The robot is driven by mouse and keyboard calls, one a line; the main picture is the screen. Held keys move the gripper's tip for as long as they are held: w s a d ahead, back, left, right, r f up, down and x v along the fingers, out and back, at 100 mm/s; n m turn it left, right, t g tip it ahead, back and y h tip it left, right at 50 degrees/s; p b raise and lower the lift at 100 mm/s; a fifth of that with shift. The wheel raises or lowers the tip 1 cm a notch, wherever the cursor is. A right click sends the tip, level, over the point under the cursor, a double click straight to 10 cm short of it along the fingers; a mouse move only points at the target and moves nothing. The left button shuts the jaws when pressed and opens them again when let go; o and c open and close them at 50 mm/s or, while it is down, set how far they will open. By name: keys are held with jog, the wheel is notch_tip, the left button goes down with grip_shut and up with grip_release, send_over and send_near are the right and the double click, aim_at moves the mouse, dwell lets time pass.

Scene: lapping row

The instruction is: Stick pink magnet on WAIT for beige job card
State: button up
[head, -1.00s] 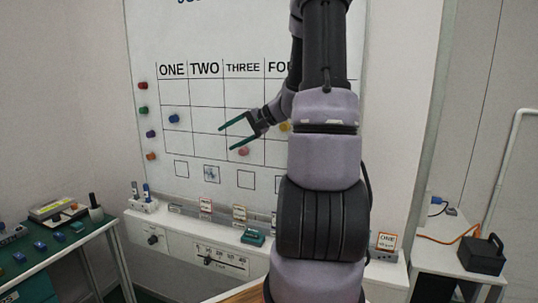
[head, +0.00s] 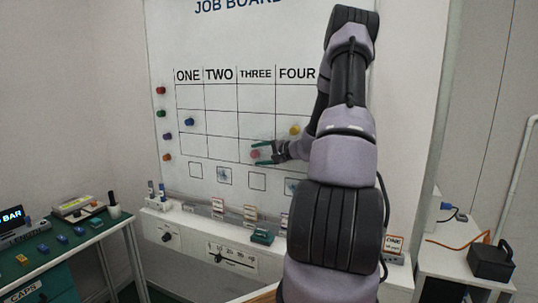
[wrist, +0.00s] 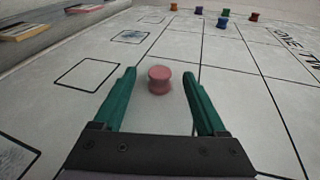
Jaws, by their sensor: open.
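The pink magnet (wrist: 159,80) sits on the white job board (wrist: 240,60), in the lower row under column THREE. It also shows in the head view (head: 255,155). My gripper (wrist: 159,85) is open, with its green fingers on either side of the magnet and apart from it. In the head view my gripper (head: 262,153) is at the board's lower part. Cards stand on the ledge under the board, but I cannot read WAIT or pick out the beige job card.
A blue magnet (head: 189,122) and a yellow magnet (head: 295,129) are on the grid. Several magnets, including a red one (head: 160,90), line the left edge. A green block (head: 262,237) sits on the ledge. A green table (head: 85,240) stands at left.

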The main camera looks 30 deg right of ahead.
aim_at(252, 155)
jog(key=shift+x, duration=1.5)
grip_shut()
jog(key=shift+a, duration=0.1)
jog(key=shift+a, duration=0.1)
jog(key=shift+s+a, duration=0.9)
jog(key=shift+a, duration=0.15)
jog(key=s+a, duration=0.3)
jog(key=a, duration=0.1)
jog(key=shift+s+a, duration=0.35)
jog(key=shift+s, duration=0.05)
